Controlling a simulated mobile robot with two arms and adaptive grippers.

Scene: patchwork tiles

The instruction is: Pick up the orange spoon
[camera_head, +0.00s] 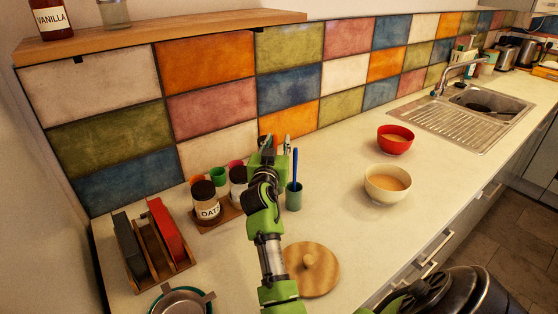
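A dark jar labelled OATS (206,203) and small coloured cups stand left of my arm. A round wooden lid (316,272) lies in front. A cream bowl (387,184) and a red bowl (395,139) stand right, before the sink (463,122). The counter between is clear.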

